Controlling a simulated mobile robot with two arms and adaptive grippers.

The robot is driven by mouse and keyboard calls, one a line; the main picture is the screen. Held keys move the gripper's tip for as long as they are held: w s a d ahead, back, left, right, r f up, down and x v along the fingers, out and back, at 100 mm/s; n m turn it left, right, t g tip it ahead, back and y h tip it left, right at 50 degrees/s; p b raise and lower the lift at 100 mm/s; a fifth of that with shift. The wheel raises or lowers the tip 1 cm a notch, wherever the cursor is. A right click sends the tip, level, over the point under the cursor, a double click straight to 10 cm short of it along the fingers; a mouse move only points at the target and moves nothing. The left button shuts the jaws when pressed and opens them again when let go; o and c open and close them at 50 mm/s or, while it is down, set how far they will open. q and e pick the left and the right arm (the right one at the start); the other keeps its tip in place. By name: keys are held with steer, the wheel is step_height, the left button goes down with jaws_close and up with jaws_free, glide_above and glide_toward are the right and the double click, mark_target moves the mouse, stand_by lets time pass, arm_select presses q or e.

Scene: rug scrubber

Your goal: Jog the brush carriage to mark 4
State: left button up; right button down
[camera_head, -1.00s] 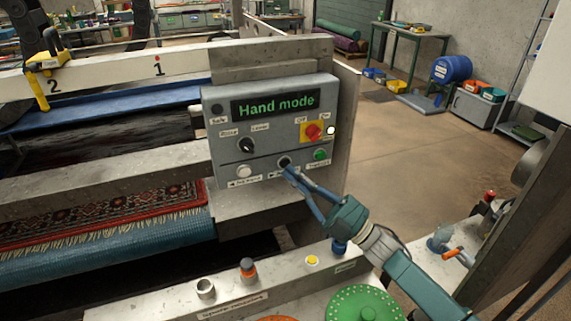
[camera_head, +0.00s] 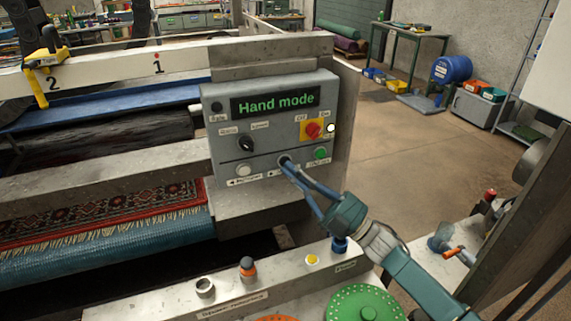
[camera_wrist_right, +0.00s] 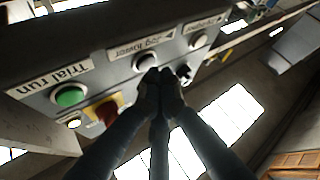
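The grey control box (camera_head: 222,150) reads "Hand mode" in green on its display (camera_head: 274,103). My right gripper (camera_head: 288,164) has its fingers together, tips at the lower middle button, which they largely cover. In the right wrist view the shut fingertips (camera_wrist_right: 160,78) sit at a white button (camera_wrist_right: 147,62); I cannot tell whether it is pressed. Another white button (camera_head: 243,170) is to the left in the head view. The white beam (camera_head: 110,69) shows marks 1 and 2; mark 4 is not visible. A dark rough roller (camera_head: 100,137) lies behind the grey bar. My left gripper is not seen.
A red knob (camera_head: 313,130) on yellow and a green button (camera_head: 320,153) are close to my right gripper. A yellow clamp-like piece (camera_head: 45,65) sits on the beam near mark 2. A patterned rug (camera_head: 100,224) lies below. Open floor (camera_head: 400,150) is behind right.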

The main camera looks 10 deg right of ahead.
steer(key=shift+w+a+r+b, duration=0.1)
steer(key=shift+w+b, duration=0.2)
steer(key=shift+w, duration=0.15)
stand_by(2.5)
stand_by(0.4)
steer(key=shift+s+p, duration=0.4)
steer(key=shift+s, duration=0.4)
steer(key=s+p, duration=0.1)
steer(key=s, duration=0.1)
steer(key=s+d+p, duration=0.1)
steer(key=s, duration=0.2)
steer(key=shift+d, duration=0.15)
stand_by(0.9)
